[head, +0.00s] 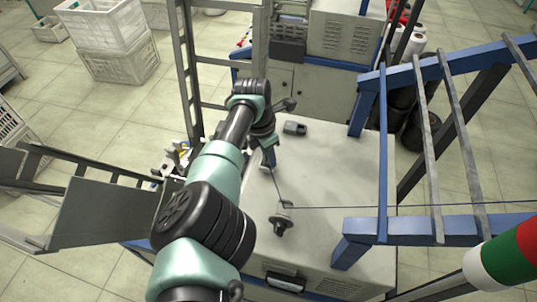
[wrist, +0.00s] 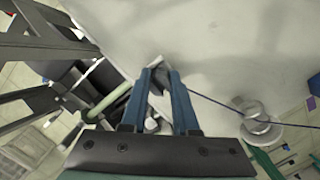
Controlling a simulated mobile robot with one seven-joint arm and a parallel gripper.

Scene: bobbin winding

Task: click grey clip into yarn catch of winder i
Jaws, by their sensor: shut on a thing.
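My gripper (head: 268,157) is above the left part of the pale winder top (head: 345,165). In the wrist view its two blue fingers (wrist: 160,78) are shut on a small pale grey piece, which looks like the grey clip (wrist: 157,105) and is mostly hidden between them. A dark yarn (wrist: 215,105) runs from the fingers to a round guide (wrist: 250,108). In the head view the guide (head: 286,204) stands near a dark spindle (head: 281,224), and the yarn continues right. I cannot clearly make out the yarn catch.
A small dark grey block (head: 295,128) lies on the winder top behind the gripper. A blue frame with grey bars (head: 440,140) stands at right, with a striped bobbin (head: 505,258) in front. A grey ladder-like frame (head: 190,75) stands behind left. The top's middle is clear.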

